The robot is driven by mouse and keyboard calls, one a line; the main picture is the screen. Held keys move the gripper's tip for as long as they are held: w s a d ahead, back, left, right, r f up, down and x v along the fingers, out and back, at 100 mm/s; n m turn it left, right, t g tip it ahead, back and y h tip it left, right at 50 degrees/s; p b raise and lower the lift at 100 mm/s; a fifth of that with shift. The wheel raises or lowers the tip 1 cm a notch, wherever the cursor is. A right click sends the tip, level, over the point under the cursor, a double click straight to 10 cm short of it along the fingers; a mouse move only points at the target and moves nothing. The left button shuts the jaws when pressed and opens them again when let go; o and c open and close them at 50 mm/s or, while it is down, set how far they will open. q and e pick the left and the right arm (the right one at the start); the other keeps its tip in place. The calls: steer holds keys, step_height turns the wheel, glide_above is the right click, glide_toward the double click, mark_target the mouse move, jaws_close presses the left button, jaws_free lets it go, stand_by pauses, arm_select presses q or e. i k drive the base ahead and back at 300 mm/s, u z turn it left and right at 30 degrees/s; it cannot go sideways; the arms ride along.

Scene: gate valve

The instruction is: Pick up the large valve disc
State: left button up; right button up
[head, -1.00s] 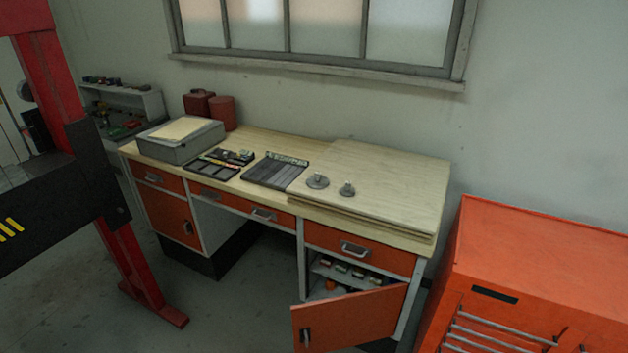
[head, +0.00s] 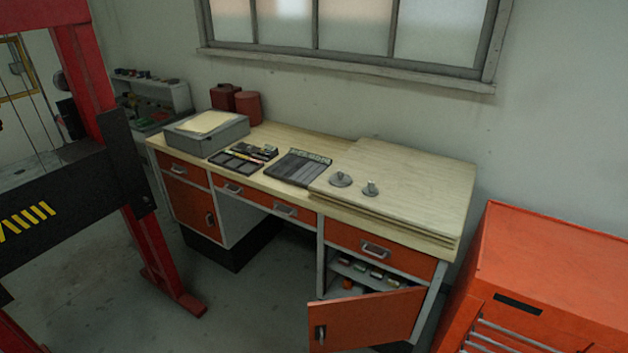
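Two grey metal discs lie on a pale wooden board on the right part of the workbench. The large valve disc (head: 340,179) is the left one, wider, with a small raised stem on top. The smaller disc (head: 370,188) is just to its right, apart from it, and also has a stem. Neither of my grippers shows in the head view, and nothing touches the discs.
The workbench (head: 290,211) has an open lower right door (head: 366,319) swung out in front. Black trays (head: 297,167) and a grey box (head: 207,134) stand left of the board. An orange tool cabinet (head: 550,265) is at right, a red post (head: 150,245) at left.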

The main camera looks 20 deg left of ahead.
mark_target(340, 179)
steer(key=u, duration=1.9)
steer(key=i, duration=2.95)
steer(key=z, duration=3.55)
